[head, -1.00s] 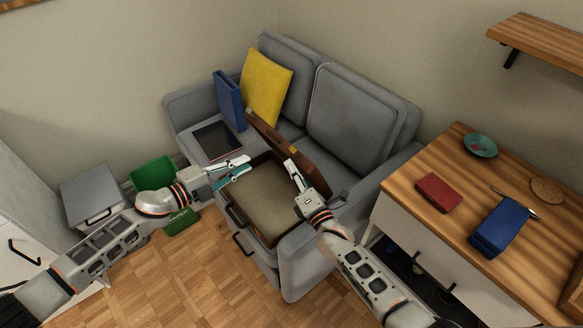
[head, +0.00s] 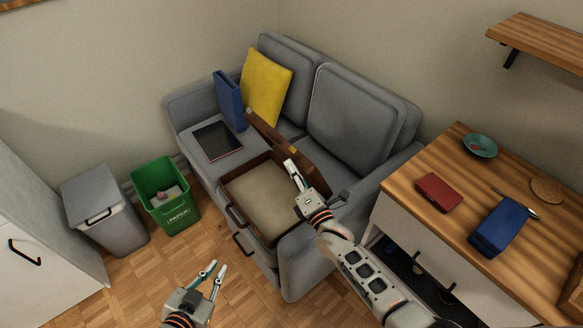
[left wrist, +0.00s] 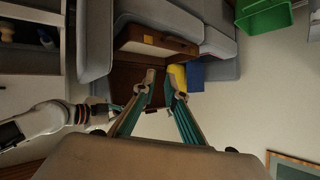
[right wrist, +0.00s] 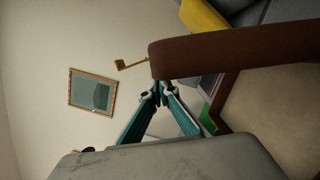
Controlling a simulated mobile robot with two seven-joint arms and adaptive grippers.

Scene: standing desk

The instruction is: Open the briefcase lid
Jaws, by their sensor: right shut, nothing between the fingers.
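The brown briefcase (head: 225,190) lies on the grey sofa seat with its lid (head: 300,150) standing raised toward the backrest. Its beige interior is exposed and looks empty. In the right wrist view the lid (right wrist: 235,55) crosses close above the fingertips. My right gripper (head: 291,166) is shut and empty over the briefcase, near the inner side of the lid; I cannot tell if it touches. It also shows in the right wrist view (right wrist: 157,88). My left gripper (head: 215,268) is open and empty over the floor in front of the sofa. The left wrist view shows its parted fingers (left wrist: 163,80).
A dark tablet-like item (head: 217,141), a blue binder (head: 229,100) and a yellow cushion (head: 266,88) are on the sofa's left. A green bin (head: 175,212) and grey bin (head: 95,200) stand left. The wooden desk (head: 420,215) is right. Floor in front is clear.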

